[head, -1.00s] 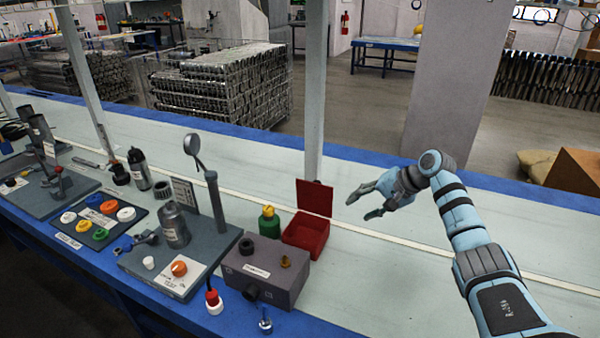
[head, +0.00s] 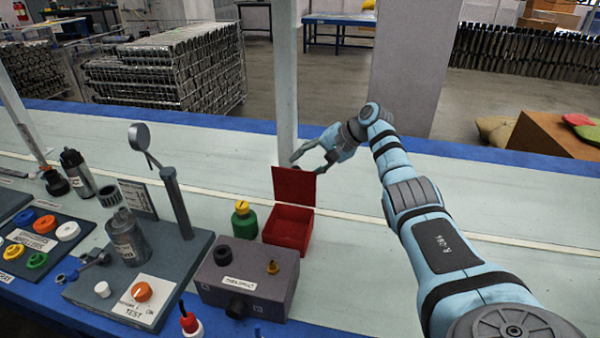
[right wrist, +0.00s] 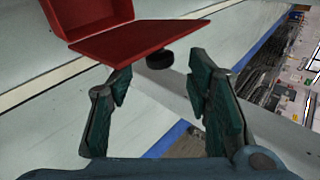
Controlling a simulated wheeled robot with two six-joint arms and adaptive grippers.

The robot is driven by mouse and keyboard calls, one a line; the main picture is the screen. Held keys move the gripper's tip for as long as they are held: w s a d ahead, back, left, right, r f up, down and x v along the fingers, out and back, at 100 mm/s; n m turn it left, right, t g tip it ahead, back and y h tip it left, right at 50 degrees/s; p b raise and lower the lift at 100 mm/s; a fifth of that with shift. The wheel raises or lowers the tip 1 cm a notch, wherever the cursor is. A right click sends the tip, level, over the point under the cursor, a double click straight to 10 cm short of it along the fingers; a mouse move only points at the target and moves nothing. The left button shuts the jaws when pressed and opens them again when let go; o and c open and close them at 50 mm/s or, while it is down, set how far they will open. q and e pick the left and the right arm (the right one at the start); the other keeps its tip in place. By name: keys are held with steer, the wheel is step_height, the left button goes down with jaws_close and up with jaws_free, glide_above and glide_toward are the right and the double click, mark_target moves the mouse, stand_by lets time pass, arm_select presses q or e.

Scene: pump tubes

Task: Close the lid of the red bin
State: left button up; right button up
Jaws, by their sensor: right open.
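The red bin (head: 287,228) stands on the bench with its lid (head: 294,184) raised upright at its back edge. My right gripper (head: 303,162) is just behind the top edge of the lid, open and empty. In the right wrist view the bin (right wrist: 85,14) is at the top left and the lid (right wrist: 150,36) reaches across, seen from behind. The open fingers (right wrist: 160,95) are near the lid's far edge; I cannot tell whether they touch it. A small round black thing (right wrist: 160,60) shows under the lid edge there. My left gripper is not in view.
A green bottle with a yellow cap (head: 244,219) stands left of the bin. A grey box (head: 247,277) is in front of it. A post (head: 286,80) rises behind the lid. The bench right of the bin is clear.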

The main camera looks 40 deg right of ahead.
mark_target(300, 168)
steer(key=shift+b+x, duration=0.6)
steer(key=shift+x, duration=1)
steer(key=shift+s, duration=0.1)
jaws_close()
